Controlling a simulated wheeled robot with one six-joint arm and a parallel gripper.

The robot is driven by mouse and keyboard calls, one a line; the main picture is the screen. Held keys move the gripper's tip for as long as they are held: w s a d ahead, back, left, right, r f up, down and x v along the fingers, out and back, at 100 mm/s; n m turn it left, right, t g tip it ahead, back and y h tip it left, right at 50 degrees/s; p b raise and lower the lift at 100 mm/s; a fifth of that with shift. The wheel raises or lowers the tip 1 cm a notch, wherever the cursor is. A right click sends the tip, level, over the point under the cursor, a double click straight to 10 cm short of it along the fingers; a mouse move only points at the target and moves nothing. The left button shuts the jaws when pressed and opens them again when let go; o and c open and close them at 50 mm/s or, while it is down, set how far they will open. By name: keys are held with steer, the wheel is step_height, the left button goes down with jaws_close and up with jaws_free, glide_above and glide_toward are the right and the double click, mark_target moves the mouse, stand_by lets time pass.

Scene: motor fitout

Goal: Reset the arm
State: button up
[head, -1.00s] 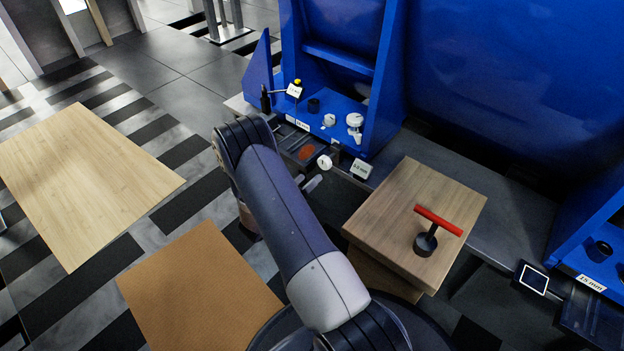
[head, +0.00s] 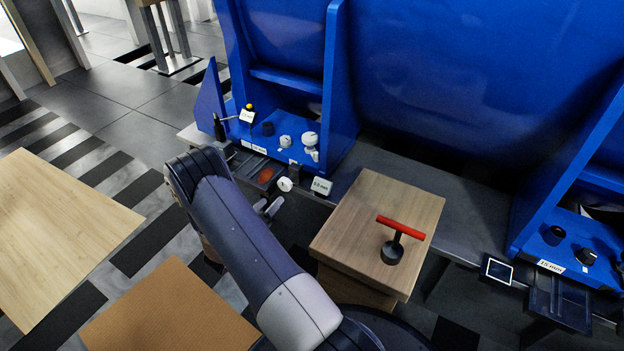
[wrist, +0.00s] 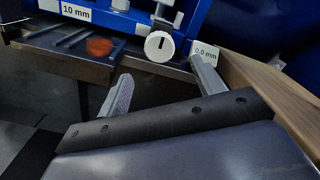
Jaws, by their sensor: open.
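My gripper (wrist: 163,88) shows in the wrist view with its two grey fingers apart and nothing between them. In the head view only part of the gripper (head: 269,207) shows, past the bend of my arm. Beyond the fingers is a white knob or dial (wrist: 159,46), which also shows in the head view (head: 284,184). It is apart from the fingers. A label reading 0.0 mm (wrist: 205,53) is beyond the right finger. The wooden block (wrist: 265,95) is close to the right finger; I cannot tell whether they touch.
Blue frames (head: 340,100) stand along the dark bench (head: 455,215). Small fittings, a tray with an orange patch (head: 265,176) and a tablet (head: 498,270) are nearby. Boards (head: 60,235) lie at left.

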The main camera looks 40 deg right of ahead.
mark_target(283, 187)
steer(key=b+x, duration=0.3)
steer(key=x, duration=0.8)
steer(key=shift+a, duration=0.1)
